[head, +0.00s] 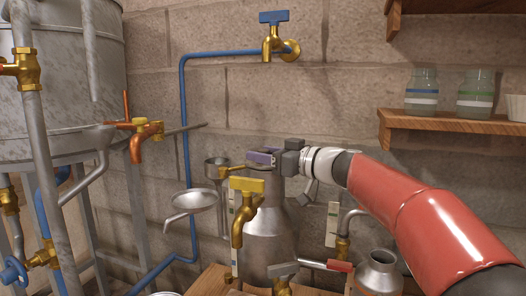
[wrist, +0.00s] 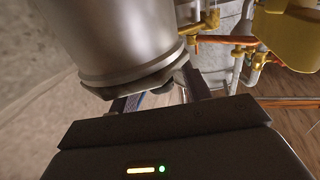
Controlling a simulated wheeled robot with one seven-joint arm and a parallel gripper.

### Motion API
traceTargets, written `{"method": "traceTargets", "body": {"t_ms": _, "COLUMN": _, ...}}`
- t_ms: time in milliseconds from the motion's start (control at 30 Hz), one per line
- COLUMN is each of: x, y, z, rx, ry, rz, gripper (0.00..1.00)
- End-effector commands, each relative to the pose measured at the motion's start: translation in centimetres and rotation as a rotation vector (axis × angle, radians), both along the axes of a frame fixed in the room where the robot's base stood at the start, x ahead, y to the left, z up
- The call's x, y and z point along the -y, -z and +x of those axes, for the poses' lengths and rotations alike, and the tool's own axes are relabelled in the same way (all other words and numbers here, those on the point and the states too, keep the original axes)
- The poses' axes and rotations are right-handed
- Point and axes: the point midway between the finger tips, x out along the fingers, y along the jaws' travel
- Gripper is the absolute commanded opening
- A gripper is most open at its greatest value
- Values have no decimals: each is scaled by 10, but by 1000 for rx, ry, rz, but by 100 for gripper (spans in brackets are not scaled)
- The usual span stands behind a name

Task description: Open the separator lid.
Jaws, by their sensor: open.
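The separator appears to be the grey metal can (head: 268,232) with sloping shoulders at the centre of the head view. My gripper (head: 262,157) is at its top, level with its mouth, reaching in from the right. A purple piece shows at the jaws; I cannot tell whether it is part of the lid or of a finger. In the wrist view, a large grey metal body with a rim (wrist: 122,45) is close above my gripper (wrist: 160,98). My jaws are apart. The lid is mostly hidden by my gripper, and I cannot tell whether a finger touches it.
A yellow-handled brass tap (head: 245,200) stands in front of the can. A funnel dish (head: 193,201) is to its left, and a red-handled valve (head: 338,266) and small metal can (head: 378,272) are to its lower right. A wooden shelf (head: 450,122) holds jars.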

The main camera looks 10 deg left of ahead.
Motion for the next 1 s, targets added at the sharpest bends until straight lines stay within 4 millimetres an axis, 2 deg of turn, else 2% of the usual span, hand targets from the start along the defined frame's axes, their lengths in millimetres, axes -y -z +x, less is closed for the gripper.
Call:
{"method": "traceTargets", "body": {"t_ms": 100, "x": -6, "y": 0, "z": 3, "rx": 0, "ry": 0, "rz": 0, "gripper": 48}}
{"method": "traceTargets", "body": {"t_ms": 367, "x": -7, "y": 0, "z": 3, "rx": 0, "ry": 1, "rz": 0, "gripper": 48}}
{"method": "traceTargets", "body": {"t_ms": 733, "x": -7, "y": 0, "z": 3, "rx": 0, "ry": 1, "rz": -1, "gripper": 0}}
{"method": "traceTargets", "body": {"t_ms": 1000, "x": -7, "y": -1, "z": 3, "rx": -5, "ry": 1, "rz": 0, "gripper": 0}}
